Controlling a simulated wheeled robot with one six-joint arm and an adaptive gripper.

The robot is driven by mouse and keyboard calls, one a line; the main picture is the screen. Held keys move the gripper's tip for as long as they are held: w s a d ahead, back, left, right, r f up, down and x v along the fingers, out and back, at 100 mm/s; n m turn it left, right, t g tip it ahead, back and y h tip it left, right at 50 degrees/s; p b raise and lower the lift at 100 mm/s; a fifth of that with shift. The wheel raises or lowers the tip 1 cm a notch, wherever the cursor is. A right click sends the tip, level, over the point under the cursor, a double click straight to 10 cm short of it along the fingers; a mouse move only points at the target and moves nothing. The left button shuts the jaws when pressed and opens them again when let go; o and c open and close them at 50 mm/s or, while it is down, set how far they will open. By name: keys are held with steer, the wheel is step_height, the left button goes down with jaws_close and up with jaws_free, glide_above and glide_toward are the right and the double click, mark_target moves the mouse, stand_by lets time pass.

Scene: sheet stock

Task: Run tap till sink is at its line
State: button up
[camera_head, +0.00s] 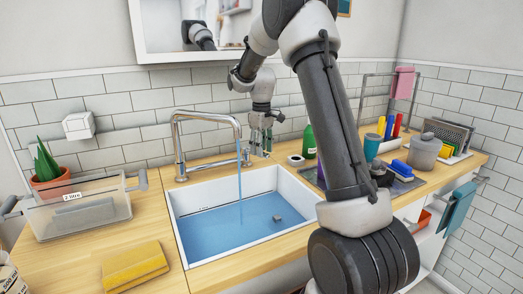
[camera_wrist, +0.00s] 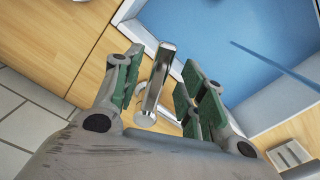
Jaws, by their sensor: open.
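The white sink (camera_head: 187,252) is set in the wooden counter and holds blue water (camera_head: 232,232). The chrome tap (camera_head: 177,140) arches over it, and a thin stream (camera_head: 240,190) runs down into the water; the stream also shows in the wrist view (camera_wrist: 275,67). My gripper (camera_head: 262,148) is behind the sink, right of the tap. In the wrist view my gripper (camera_wrist: 160,95) is open, with its green pads either side of the chrome tap lever (camera_wrist: 154,88). Gaps show beside the lever.
A small grey object (camera_head: 279,218) shows in the water. A green bottle (camera_head: 309,142) and a grey pot (camera_head: 424,152) stand at right.

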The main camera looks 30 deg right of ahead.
step_height(320, 180, up, 11)
stand_by(0.3)
stand_by(7.2)
